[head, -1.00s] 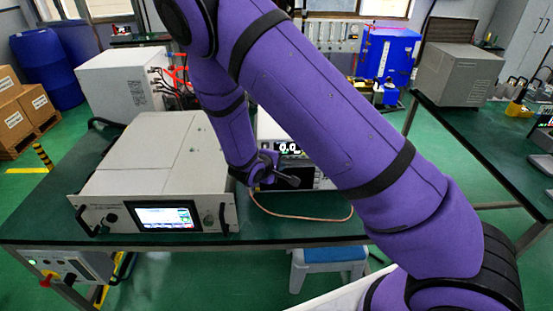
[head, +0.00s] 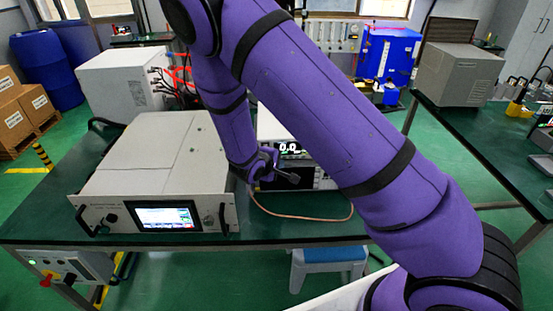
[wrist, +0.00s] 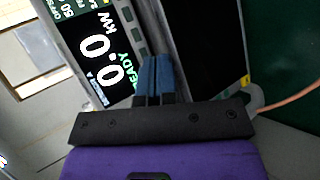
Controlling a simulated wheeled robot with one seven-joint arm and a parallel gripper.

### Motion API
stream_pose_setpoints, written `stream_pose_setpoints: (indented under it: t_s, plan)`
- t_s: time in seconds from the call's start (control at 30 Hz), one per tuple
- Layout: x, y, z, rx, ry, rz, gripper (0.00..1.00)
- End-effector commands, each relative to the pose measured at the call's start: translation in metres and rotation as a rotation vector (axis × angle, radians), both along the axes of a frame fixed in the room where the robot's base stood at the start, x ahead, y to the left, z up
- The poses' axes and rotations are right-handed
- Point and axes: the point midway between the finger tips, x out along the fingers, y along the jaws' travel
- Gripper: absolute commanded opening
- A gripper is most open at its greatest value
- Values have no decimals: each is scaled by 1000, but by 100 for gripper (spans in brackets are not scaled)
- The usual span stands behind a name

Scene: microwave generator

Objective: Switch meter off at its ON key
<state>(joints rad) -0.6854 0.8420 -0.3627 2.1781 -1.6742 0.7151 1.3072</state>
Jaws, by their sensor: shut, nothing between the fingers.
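The meter (head: 287,149) stands on the green table, partly behind my arm. In the wrist view its lit display (wrist: 97,50) reads 0.0 kW and READY, tilted in the picture. A column of grey keys (wrist: 134,48) runs along the display's edge; their labels are too small to read, so I cannot tell which is the ON key. My gripper (head: 296,179) is in front of the meter's face. Its blue fingers (wrist: 156,62) are together and empty, over the strip beside the keys. I cannot tell whether the fingertips touch the panel.
A large beige generator unit (head: 150,160) with a lit screen (head: 166,217) stands left of my gripper. A dark panel (wrist: 205,40) lies right of the fingers. A copper-coloured cable (head: 300,217) loops over the table front. A blue-topped stool (head: 335,254) stands below.

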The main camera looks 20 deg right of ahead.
Motion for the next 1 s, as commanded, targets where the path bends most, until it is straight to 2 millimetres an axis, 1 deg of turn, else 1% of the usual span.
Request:
stream_pose_setpoints:
  t_s: [0.7, 1.0]
  plan:
    - [10, -3, 1, 0, -6, 0, 0]
    - [11, -4, 1, -1, -6, -1, 0]
